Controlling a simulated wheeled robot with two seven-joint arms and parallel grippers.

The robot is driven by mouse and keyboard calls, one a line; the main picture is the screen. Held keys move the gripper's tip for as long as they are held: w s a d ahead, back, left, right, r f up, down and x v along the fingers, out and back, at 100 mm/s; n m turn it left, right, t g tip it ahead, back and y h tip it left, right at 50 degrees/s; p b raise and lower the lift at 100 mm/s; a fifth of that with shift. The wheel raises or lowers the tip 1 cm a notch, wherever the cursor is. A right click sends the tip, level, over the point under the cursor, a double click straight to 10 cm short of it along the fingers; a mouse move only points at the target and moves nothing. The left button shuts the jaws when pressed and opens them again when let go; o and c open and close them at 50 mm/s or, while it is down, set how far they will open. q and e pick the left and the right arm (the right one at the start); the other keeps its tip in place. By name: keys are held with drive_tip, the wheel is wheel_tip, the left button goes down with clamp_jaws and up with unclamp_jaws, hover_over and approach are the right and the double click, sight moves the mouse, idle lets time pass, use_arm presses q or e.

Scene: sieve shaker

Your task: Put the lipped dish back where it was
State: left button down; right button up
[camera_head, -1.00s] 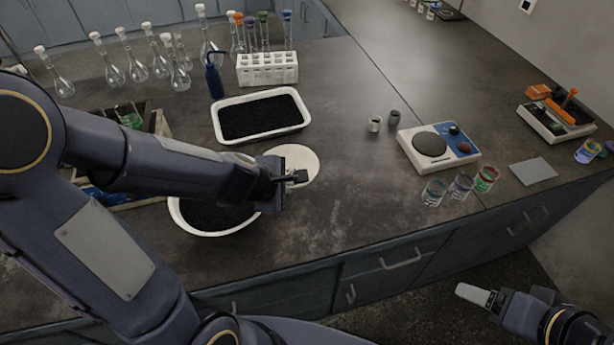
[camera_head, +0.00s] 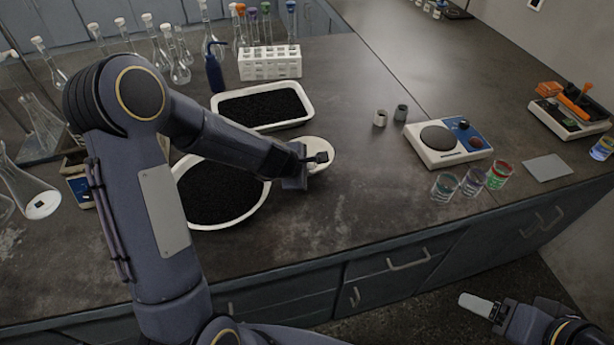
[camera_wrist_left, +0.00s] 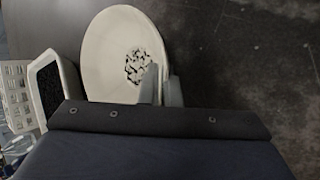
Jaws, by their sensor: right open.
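The lipped dish (camera_head: 318,149) is a shallow white round dish at the end of my left arm. It also fills the upper middle of the left wrist view (camera_wrist_left: 105,55), with a black-and-white speckled patch inside it. The gap between dish and bench cannot be judged. My right gripper (camera_head: 478,304) is at the lower right, off the bench, open and empty.
A white bowl of black granules (camera_head: 255,210) stands left of the dish, partly behind my arm. A white tray of black granules (camera_head: 308,117) lies behind. Two small cups (camera_head: 380,118), a balance (camera_head: 474,152) and several glasses (camera_head: 445,186) stand right. Bench between is clear.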

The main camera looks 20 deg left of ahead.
use_arm(q)
drive_tip(key=shift+f, duration=0.35)
use_arm(e)
drive_tip(key=shift+f, duration=0.35)
use_arm(q)
drive_tip(key=c, duration=1.6)
unclamp_jaws()
drive_tip(key=shift+c, duration=0.2)
use_arm(e)
drive_tip(key=shift+r, duration=0.1)
